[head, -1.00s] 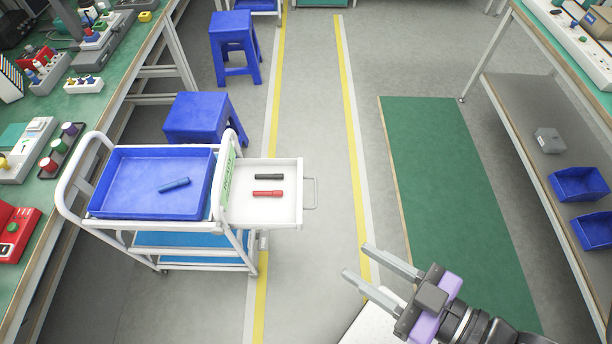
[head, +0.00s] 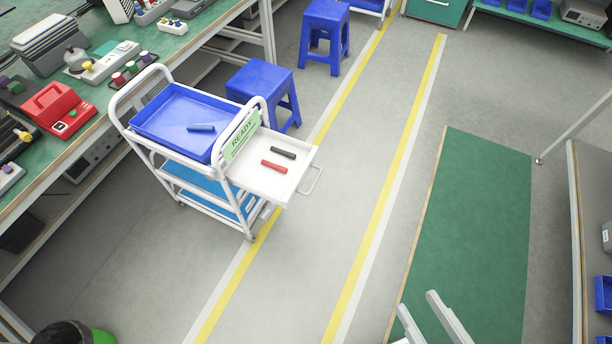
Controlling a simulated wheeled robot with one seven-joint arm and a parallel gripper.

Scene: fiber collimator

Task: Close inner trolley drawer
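A white-framed trolley (head: 253,236) stands left of centre in the head view. Its inner drawer (head: 253,178) is a white tray pulled out to the right from under the end carrying a green READY label (head: 242,138). A looped metal handle (head: 311,181) is on the drawer's outer face. A black marker (head: 283,153) and a red marker (head: 274,167) lie in the drawer. My gripper (head: 422,315) shows at the bottom edge, with its two fingers spread apart and nothing seen between them. It is well away from the drawer, to the lower right. The rest of it is cut off.
A blue tray (head: 150,118) with a blue marker (head: 201,128) tops the trolley. Blue stools (head: 262,82) stand behind it. A green-topped workbench (head: 84,127) is on the left. A green mat (head: 478,220) lies right. The floor between trolley and mat is clear.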

